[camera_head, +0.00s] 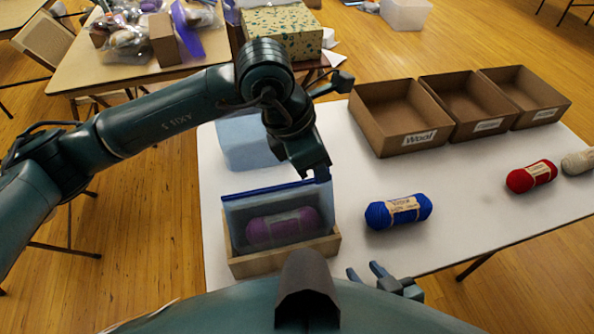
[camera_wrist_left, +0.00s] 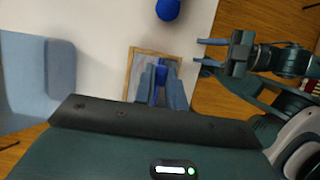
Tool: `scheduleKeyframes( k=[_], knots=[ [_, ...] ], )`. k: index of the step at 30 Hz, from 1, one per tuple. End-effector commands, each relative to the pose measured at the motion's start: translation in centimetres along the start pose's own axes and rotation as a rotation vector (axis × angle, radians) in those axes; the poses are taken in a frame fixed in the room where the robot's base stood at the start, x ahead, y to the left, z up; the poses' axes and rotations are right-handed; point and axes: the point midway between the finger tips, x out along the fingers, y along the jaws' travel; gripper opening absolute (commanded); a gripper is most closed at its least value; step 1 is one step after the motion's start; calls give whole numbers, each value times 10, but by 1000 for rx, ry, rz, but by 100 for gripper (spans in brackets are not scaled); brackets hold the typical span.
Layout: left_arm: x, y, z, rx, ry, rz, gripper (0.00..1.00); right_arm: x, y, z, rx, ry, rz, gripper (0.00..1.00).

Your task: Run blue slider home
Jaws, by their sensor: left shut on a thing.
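A clear zip bag (camera_head: 235,215) with a blue zip along its top stands upright in a shallow wooden holder (camera_head: 285,262). A purple yarn ball (camera_head: 283,227) shows through the bag. My left gripper (camera_head: 322,174) is at the right end of the zip, shut on the blue slider (camera_head: 322,175). The fingers hide most of the slider. In the left wrist view the left gripper (camera_wrist_left: 160,84) is over the wooden holder (camera_wrist_left: 130,72), with blue between its fingers. My right gripper (camera_head: 366,271) is open and empty, right of the holder, near the table's front edge.
A blue yarn ball (camera_head: 398,211) lies right of the holder. A red ball (camera_head: 531,176) and a pale ball (camera_head: 578,162) lie farther right. Three labelled cardboard boxes stand behind, the nearest marked Wool (camera_head: 400,142). A pale blue bin (camera_head: 240,150) stands behind the bag.

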Motion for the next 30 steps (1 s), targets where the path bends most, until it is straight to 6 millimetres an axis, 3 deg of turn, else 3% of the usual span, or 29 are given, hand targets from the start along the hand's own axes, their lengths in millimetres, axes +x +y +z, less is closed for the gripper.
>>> scheduleKeyframes(
  k=[7, 8, 16, 25, 30],
  knots=[
    [0, 0, 0, 0, 1, -1, 0, -1, 0, 0, -2, -1, 0, 36],
    [0, 0, 0, 0, 1, -1, 13, -1, 0, 0, -2, -1, 0, 36],
    [0, 0, 0, 0, 0, -1, 35, -1, 2, 2, -1, -5, 5, 36],
    [-3, 0, 0, 0, 0, 0, 35, 0, 2, 2, 6, -4, 8, 36],
    [-24, 1, 0, 1, -2, 4, 35, 2, 2, 5, 11, -4, 7, 36]
  ],
)
